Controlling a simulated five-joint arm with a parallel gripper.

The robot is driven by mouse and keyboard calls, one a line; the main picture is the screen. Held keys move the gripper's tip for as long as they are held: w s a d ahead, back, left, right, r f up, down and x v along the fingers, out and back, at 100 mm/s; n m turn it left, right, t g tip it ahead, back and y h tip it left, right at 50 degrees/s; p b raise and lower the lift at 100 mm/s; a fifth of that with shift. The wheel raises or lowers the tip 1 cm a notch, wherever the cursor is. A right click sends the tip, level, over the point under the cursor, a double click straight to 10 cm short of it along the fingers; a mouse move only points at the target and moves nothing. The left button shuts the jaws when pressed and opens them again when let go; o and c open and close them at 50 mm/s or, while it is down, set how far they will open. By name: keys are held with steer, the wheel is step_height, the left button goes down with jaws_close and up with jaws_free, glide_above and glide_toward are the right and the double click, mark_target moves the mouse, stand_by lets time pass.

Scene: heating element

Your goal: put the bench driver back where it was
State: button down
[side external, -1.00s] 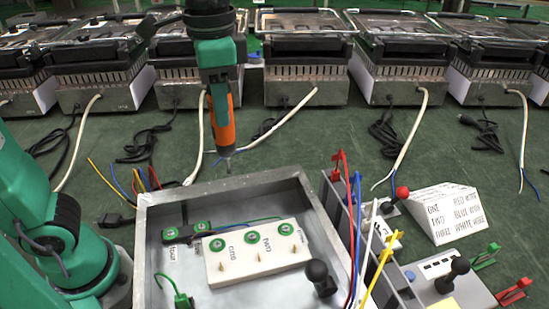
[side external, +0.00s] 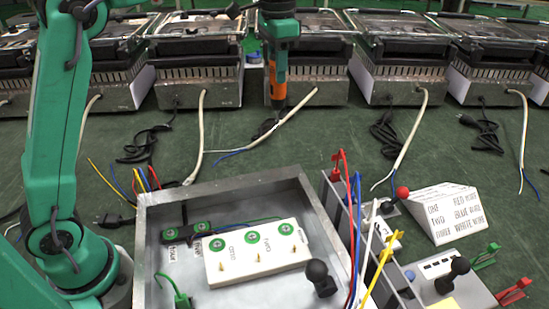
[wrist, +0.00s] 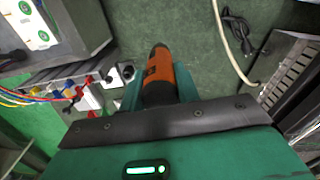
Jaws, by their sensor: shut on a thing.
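The bench driver (side external: 277,82) has an orange and dark body and points downward from my gripper (side external: 278,58). In the side external view it hangs in front of the middle grill-like appliance, over the green floor behind the metal box. In the wrist view the orange driver (wrist: 158,82) sits between the teal jaws of my gripper (wrist: 158,92), which are shut on it. Its dark end points away from the wrist camera. The driver's tip looks near a white cable, but I cannot tell whether they touch. I cannot make out a holder for the driver.
The metal box (side external: 160,283) holds a white terminal block (side external: 258,265) with green-ringed screws. Coloured wires and clamps stand right of it, with a labelled white block (side external: 444,215). Several appliances (side external: 305,82) line the back, their cables lying on the green surface. Some surface between is clear.

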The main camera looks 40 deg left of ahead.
steer(key=w+d+f+m, duration=0.2)
steer(key=d+f+m, duration=0.2)
steer(key=d, duration=0.7)
steer(key=w+d+f+m, duration=0.2)
steer(key=d+f+m, duration=0.2)
steer(key=d, duration=0.6)
step_height(320, 180, down, 7)
steer(key=shift+r, duration=0.2)
steer(key=shift+f, duration=0.1)
steer(key=shift+f, duration=1.8)
steer(key=shift+f, duration=0.35)
steer(key=c, duration=1)
jaws_free()
steer(key=shift+f, duration=0.1)
